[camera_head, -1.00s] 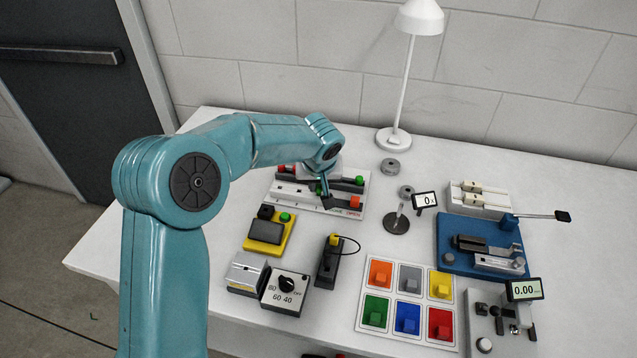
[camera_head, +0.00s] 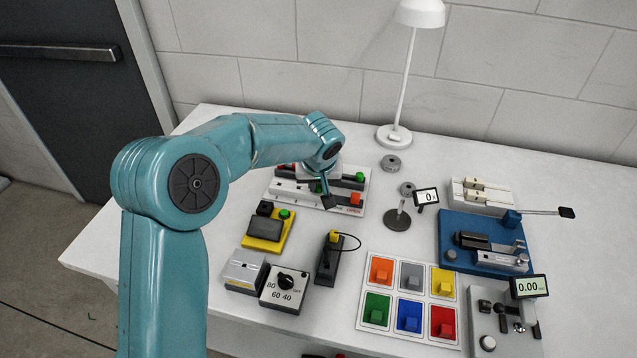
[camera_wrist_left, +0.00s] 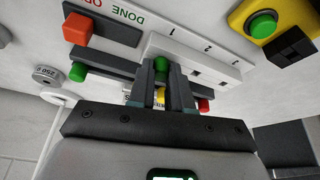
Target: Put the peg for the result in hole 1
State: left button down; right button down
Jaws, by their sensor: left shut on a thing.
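My left gripper (camera_head: 328,202) is over the front right part of the white peg board (camera_head: 276,200). In the left wrist view its fingers (camera_wrist_left: 161,76) are shut on a green peg (camera_wrist_left: 161,65), at the end of the white strip (camera_wrist_left: 210,62) with numbers 1, 2 and 3. The peg is close to the number 1 end; the fingers hide its foot, so I cannot tell whether it is seated in hole 1. A red peg (camera_wrist_left: 203,105) also shows there. My right gripper is not in view.
An orange-red block (camera_head: 354,198) sits beside the OPEN mark, right of the gripper. A yellow button box (camera_head: 265,236) is in front of the board. A blue fixture (camera_head: 455,255) is farther right.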

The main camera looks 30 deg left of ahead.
pick_arm(q)
jog(key=shift+f+b, duration=0.15)
jog(key=shift+b, duration=0.15)
dwell(0.5)
jog(key=c, duration=1)
grip_release()
jog(key=shift+o, duration=0.2)
jog(key=v, duration=1.6)
jog(key=shift+d+r, duration=0.15)
jog(key=shift+r, duration=0.1)
jog(key=shift+s, duration=0.1)
